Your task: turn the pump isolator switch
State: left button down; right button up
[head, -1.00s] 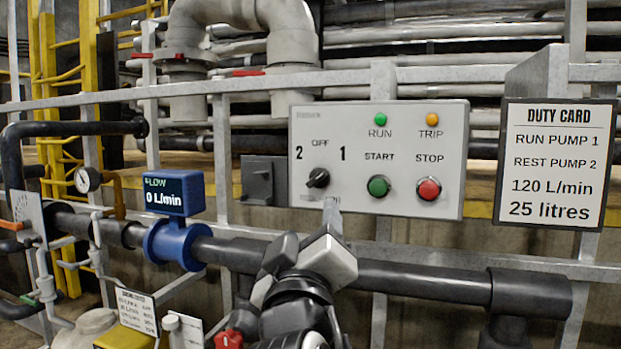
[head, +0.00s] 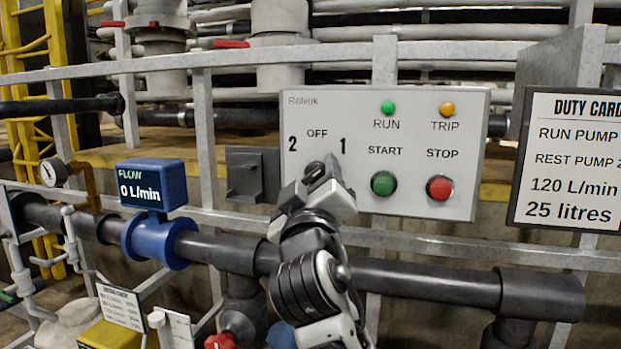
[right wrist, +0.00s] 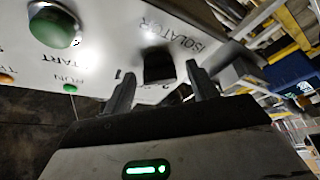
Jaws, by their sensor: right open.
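The pump isolator switch is a black knob (head: 314,170) low on the left of the pale control panel (head: 415,205), under the marks 2, OFF and 1. In the head view my right gripper (head: 325,180) is in front of it and hides most of it, so I cannot tell which mark it points to. In the right wrist view the black knob (right wrist: 158,66) shows beside the word ISOLATOR. There my right gripper (right wrist: 162,82) is open, with one finger on each side of the knob. I cannot tell whether they touch it. My left gripper is not in view.
The green START button (head: 383,184) and red STOP button (head: 439,189) are right of the knob. Dark pipe (head: 420,283) runs below the panel. The blue flow meter (head: 152,186) reads 0 L/min. A duty card (head: 575,160) says run pump 1.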

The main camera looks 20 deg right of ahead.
jog(key=c, duration=1)
jog(key=shift+n, duration=0.4)
jog(key=n+y, duration=0.1)
jog(key=n, duration=0.2)
jog(key=n+g+y, duration=0.1)
jog(key=n, duration=0.1)
jog(key=shift+s+d+r+y, duration=0.1)
jog(key=shift+r+y, duration=0.15)
jog(key=shift+y, duration=0.05)
jog(key=shift+n+g+y, duration=0.3)
jog(key=shift+n+g, duration=0.4)
jog(key=shift+n, duration=1.8)
jog(key=o, duration=1)
